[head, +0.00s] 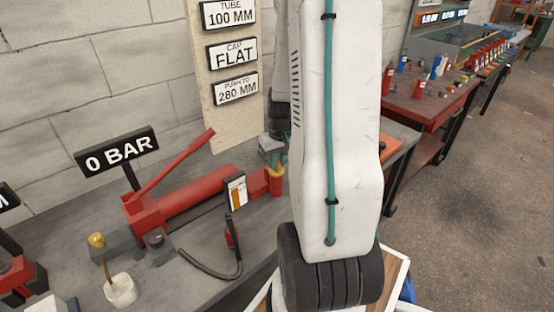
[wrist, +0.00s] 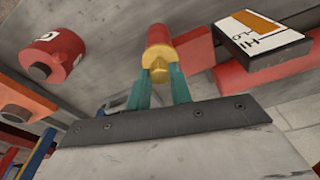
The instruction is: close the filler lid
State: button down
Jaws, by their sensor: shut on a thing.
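The red hand pump (head: 195,193) lies on the grey bench in the head view. At its right end stands a short upright red filler neck (head: 276,184) with an orange-yellow top. In the wrist view a yellow filler lid (wrist: 159,54) with a small gold knob sits in line with the red neck (wrist: 158,33). My gripper (wrist: 161,82) has its teal fingers shut on the lid's knob, one on each side. In the head view my gripper (head: 272,160) is just above the neck, partly hidden by my arm. The lid's exact seating cannot be told.
A level gauge (head: 236,191) stands close left of the neck and also shows in the wrist view (wrist: 262,36). The red pump lever (head: 180,160) slopes up behind. A 0 BAR display (head: 117,152), a black hose (head: 210,268) and a white cup (head: 121,291) are further left.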

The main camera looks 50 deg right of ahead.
aim_at(279, 173)
jog(key=c, duration=1.3)
grip_release()
jog(key=shift+o, duration=0.2)
notch_tip(279, 173, up, 8)
jog(key=s, duration=0.1)
jog(key=shift+a, duration=0.2)
jog(key=shift+f, duration=0.15)
jog(key=s+a+r+n, duration=0.1)
jog(key=s+a+r, duration=0.2)
jog(key=a, duration=0.7)
jog(key=s+a+r+n, duration=0.2)
jog(key=s+a+r, duration=0.2)
jog(key=a+r, duration=0.3)
jog(key=s+a+r+n, duration=0.2)
jog(key=s+a+r, duration=0.2)
jog(key=a, duration=0.9)
jog(key=shift+r+y, duration=0.3)
jog(key=shift+r, duration=0.25)
